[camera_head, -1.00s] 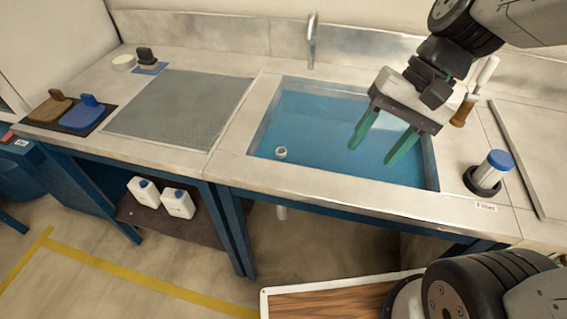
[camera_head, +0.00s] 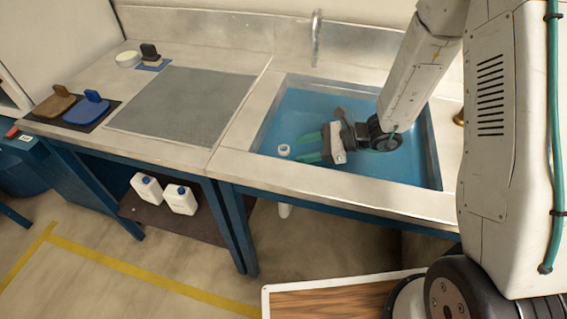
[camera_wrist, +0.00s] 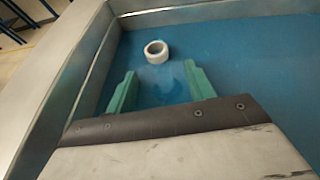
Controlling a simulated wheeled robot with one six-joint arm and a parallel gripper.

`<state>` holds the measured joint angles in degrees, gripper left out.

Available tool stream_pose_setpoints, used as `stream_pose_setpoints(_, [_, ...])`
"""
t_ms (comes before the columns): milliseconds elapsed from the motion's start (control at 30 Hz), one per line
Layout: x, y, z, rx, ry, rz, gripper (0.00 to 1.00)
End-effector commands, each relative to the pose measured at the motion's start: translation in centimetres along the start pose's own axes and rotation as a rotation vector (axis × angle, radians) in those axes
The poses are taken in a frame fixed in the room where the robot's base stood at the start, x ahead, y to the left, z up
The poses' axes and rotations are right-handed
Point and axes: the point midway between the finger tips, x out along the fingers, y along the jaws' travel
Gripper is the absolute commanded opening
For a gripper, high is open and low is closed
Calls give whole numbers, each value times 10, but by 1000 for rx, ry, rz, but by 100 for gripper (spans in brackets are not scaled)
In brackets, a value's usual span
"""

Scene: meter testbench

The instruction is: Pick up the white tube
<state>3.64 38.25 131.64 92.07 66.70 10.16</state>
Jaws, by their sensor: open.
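The white tube (camera_head: 284,150) is a short white ring-ended piece in the blue-floored sink (camera_head: 264,139), near its left side. It also shows in the wrist view (camera_wrist: 156,52), just beyond the fingertips and roughly between their lines. My gripper (camera_head: 305,152) is low in the sink, to the right of the tube, with its green fingers pointing left toward it. In the wrist view the two green fingers (camera_wrist: 160,76) are apart, with nothing between them. The tube looks close to the fingertips but not between them.
The sink's metal walls and rim (camera_wrist: 62,72) run close on the left of the gripper. A faucet (camera_head: 316,38) stands behind the sink.

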Motion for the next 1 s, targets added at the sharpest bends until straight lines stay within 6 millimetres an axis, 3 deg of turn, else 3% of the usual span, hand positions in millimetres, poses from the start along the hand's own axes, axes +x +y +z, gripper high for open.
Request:
stream_pose_setpoints(600, [74,2,-2,18,-1,-7,54])
stream_pose_setpoints(900, [80,1,-2,18,-1,-10,54])
stream_pose_setpoints(933, [80,2,-2,18,-1,-10,51])
stream_pose_setpoints(1000, [80,2,-2,18,-1,-10,31])
